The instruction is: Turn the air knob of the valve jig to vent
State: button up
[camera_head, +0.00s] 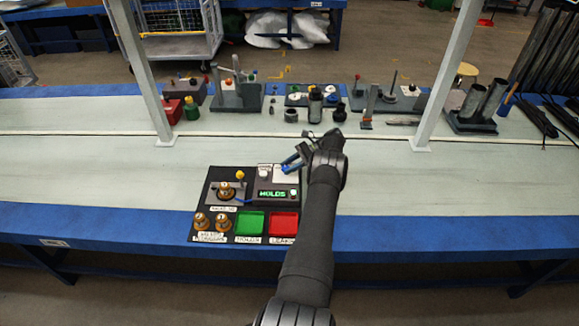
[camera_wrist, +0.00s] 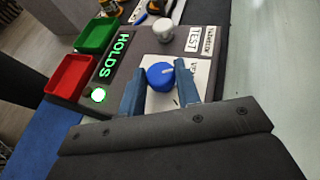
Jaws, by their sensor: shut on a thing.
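The valve jig (camera_head: 213,178) is a dark panel at the front of the bench. A round blue knob (camera_wrist: 160,77) with a white pointer mark sits on a white plate with a partly hidden label starting "VE". The pointer points to the right and slightly up in the wrist view. My gripper (camera_wrist: 158,85) has one blue finger on each side of this knob and is shut on it. In the head view my gripper (camera_head: 297,160) is at the jig's back right corner, and the blue knob cannot be made out there.
A white knob (camera_wrist: 163,30) stands by a "TEST" label. A display (camera_wrist: 117,55) reads "HOLDS" in green, with a lit white button (camera_wrist: 98,95) beside it. Green (camera_head: 249,224) and red (camera_head: 284,224) trays are at the jig's front. Other fixtures line the bench's back; the bench right of my arm is clear.

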jog(key=o, duration=1)
jog(key=shift+c, duration=0.2)
jog(key=shift+r, duration=0.15)
jog(key=shift+r, duration=0.7)
notch_tip(320, 180, up, 3)
jog(key=shift+f, duration=0.2)
jog(key=s+d+r, duration=0.5)
jog(key=d+r, duration=0.1)
jog(key=d, duration=0.4)
jog(key=shift+s+r, duration=0.35)
jog(key=shift+r, duration=0.05)
jog(key=shift+d, duration=0.1)
